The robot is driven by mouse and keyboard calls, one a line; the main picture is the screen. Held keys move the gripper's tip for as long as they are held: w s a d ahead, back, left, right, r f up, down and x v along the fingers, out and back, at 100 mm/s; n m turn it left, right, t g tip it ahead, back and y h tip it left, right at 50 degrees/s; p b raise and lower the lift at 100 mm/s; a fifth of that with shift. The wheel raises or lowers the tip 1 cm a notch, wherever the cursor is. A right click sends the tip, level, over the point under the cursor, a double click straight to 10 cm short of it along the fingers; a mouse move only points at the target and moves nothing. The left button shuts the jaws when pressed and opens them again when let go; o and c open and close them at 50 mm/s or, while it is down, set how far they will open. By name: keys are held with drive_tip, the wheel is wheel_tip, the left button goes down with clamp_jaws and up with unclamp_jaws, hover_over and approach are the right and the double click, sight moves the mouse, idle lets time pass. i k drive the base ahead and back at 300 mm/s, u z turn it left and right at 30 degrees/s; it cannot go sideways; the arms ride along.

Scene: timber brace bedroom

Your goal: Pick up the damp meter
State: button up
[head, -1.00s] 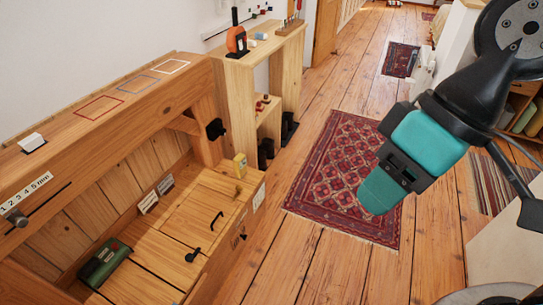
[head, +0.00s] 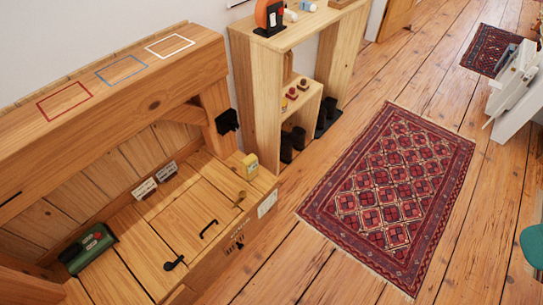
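No label in view names the damp meter. A dark green device (head: 88,248) with a small red mark lies at the left on the plank surface of the low wooden bench. A small yellow box (head: 250,165) stands at that bench's far right end. I cannot tell which of them, if either, is the damp meter.
The bench (head: 150,222) has black handles and small cards. Its upper beam (head: 110,85) carries red, blue and white outlines. A wooden shelf unit (head: 262,95) stands behind. A red patterned rug (head: 395,190) lies on open plank floor to the right.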

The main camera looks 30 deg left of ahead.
sight(250, 169)
drive_tip(key=u, duration=0.1)
drive_tip(key=i, duration=0.7)
drive_tip(key=u, duration=1.1)
drive_tip(key=i, duration=0.75)
drive_tip(key=u, duration=0.8)
